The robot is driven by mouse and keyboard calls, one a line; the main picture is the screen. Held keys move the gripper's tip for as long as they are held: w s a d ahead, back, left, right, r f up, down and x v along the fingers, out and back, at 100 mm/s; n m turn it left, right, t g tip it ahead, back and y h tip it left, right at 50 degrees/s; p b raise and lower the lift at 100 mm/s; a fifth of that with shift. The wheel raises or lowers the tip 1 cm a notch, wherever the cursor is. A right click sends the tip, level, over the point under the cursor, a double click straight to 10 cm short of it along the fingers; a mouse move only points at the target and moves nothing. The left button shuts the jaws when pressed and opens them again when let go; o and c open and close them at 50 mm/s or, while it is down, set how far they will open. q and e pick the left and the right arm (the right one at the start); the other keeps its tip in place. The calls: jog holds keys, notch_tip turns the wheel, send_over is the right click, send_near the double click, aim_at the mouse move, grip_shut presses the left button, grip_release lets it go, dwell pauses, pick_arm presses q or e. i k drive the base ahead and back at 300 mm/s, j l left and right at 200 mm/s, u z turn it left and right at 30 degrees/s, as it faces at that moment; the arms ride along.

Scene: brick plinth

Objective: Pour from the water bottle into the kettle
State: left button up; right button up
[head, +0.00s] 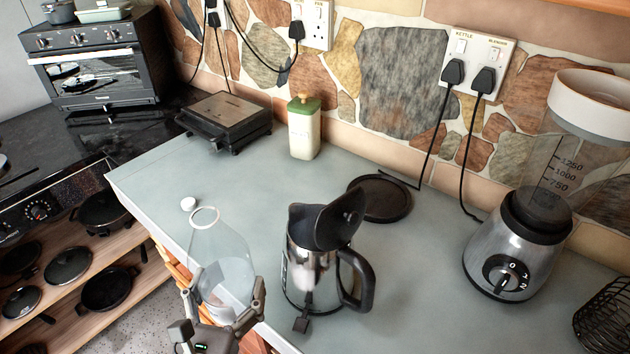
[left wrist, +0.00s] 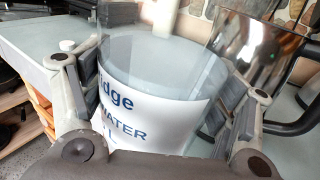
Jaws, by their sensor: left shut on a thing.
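The clear water bottle (head: 222,258) stands nearly upright at the counter's front edge, its open neck facing up. My left gripper (head: 225,297) is shut around its lower part. In the left wrist view the bottle's white label with blue lettering (left wrist: 135,120) shows between the fingers. The steel kettle (head: 303,272) stands just right of the bottle, with its black lid raised and its handle to the right. The bottle and kettle look apart. The kettle's inside is mostly hidden. My right gripper is not in view.
A small white cap (head: 188,203) lies on the counter left of the bottle. A black round kettle base (head: 380,198) is behind the kettle. The counter's middle is clear.

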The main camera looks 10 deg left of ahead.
aim_at(318, 282)
jog(key=k+j, duration=0.45)
jog(key=j, duration=0.2)
jog(key=k+j+z, duration=0.45)
jog(key=z, duration=1)
jog(key=j, duration=0.1)
